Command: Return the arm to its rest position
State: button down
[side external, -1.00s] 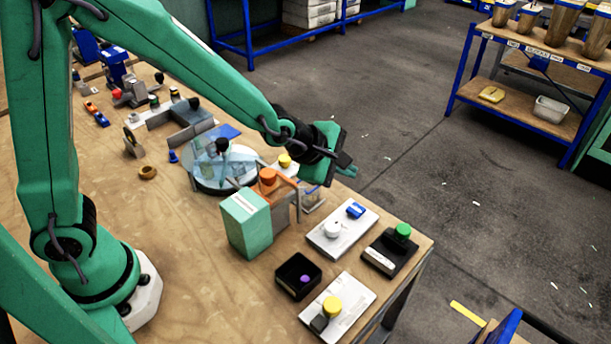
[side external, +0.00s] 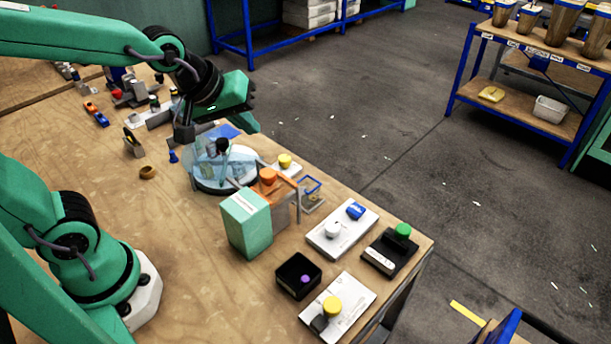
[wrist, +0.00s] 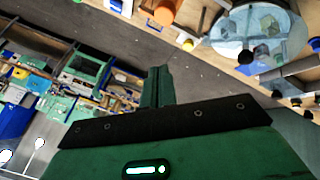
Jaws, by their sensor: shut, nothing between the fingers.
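My gripper (side external: 248,122) hangs over the far edge of the wooden table (side external: 90,200), above and behind the glass-topped round press (side external: 222,168). In the wrist view my gripper (wrist: 159,80) shows its green fingers together with nothing between them. The round glass press also shows at the upper right of the wrist view (wrist: 255,35), apart from the fingers.
A green box (side external: 246,225), an orange-topped press (side external: 270,178), a black tray (side external: 297,292) and button plates (side external: 342,232) crowd the table's right part. Small presses stand at the back left. The wood near my base is mostly clear.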

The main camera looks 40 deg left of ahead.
jog(key=s+a+r+m+g, duration=0.1)
jog(key=s+a+m, duration=0.3)
jog(key=s+m, duration=0.3)
jog(key=shift+s+r+y, duration=0.35)
jog(key=shift+s+y, duration=0.05)
jog(key=shift+s, duration=1.2)
jog(key=shift+a, duration=0.1)
